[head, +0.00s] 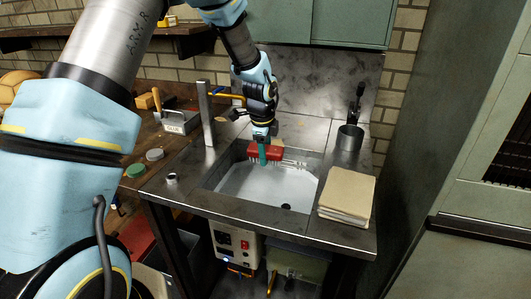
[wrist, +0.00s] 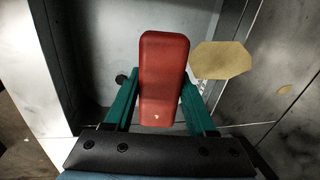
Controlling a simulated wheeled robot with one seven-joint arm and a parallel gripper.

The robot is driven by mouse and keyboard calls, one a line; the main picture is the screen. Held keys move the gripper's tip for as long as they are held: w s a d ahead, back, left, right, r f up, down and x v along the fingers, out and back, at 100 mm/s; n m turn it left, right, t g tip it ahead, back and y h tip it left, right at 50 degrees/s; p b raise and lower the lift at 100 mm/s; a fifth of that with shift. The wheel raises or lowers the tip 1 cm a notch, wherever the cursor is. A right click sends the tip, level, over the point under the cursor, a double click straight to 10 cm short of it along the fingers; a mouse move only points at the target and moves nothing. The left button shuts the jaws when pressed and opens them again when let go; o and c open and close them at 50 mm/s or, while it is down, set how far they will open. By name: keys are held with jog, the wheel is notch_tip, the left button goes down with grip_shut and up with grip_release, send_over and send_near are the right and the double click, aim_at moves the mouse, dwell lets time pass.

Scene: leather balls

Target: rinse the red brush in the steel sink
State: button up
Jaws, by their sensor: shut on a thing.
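The red brush (head: 268,151) is held by my gripper (head: 262,152) over the back part of the steel sink (head: 262,187). I cannot tell if the bristles touch the basin floor. No running water is visible.
A stack of tan sheets (head: 347,194) lies on the counter right of the basin. A steel cup (head: 350,137) with a dark tool stands at the back right. A metal post (head: 205,113) rises at the basin's back left. A toolbox (head: 177,122) sits on the wooden bench.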

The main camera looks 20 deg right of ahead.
jog(key=shift+r+p, duration=1.6)
jog(key=shift+r, duration=0.45)
jog(key=shift+f, duration=0.1)
